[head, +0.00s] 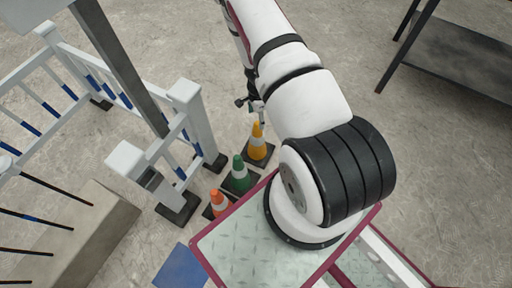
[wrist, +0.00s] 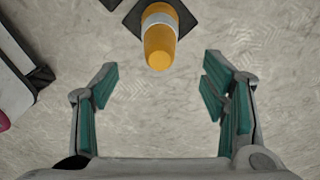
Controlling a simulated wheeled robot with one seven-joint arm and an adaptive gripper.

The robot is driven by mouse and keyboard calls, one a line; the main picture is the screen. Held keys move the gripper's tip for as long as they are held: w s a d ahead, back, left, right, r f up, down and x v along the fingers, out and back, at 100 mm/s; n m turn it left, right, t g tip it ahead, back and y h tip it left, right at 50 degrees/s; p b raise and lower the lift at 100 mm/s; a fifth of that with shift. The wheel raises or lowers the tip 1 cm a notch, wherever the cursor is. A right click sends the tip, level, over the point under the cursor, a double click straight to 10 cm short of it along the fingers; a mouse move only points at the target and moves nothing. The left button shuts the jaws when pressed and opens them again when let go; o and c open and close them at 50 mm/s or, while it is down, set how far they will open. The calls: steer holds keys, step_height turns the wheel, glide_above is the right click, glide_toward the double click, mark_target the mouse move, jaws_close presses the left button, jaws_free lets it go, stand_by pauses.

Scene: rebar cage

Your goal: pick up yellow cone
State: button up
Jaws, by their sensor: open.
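The yellow cone (head: 257,141) has a white band and a dark square base, and stands on the floor in the head view. It also shows at the top of the wrist view (wrist: 159,46), with its tip toward my gripper. My gripper (wrist: 160,88) is open and empty, with its teal finger pads spread to the left and right. The cone lies ahead of the gap between the fingers, apart from both. In the head view my gripper (head: 252,104) is small and partly hidden beyond my arm, close to the cone's far side.
A green cone (head: 238,172) and an orange cone (head: 220,204) stand in a row nearer me. A white and blue fence (head: 190,115) rises left of the cones. A concrete block (head: 75,240) with rebar is at lower left. A dark table (head: 460,55) stands upper right.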

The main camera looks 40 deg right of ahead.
mark_target(257, 130)
step_height(257, 130, down, 10)
steer(key=b, duration=0.3)
steer(key=shift+f+b, duration=0.2)
steer(key=shift+b, duration=0.2)
jaws_close()
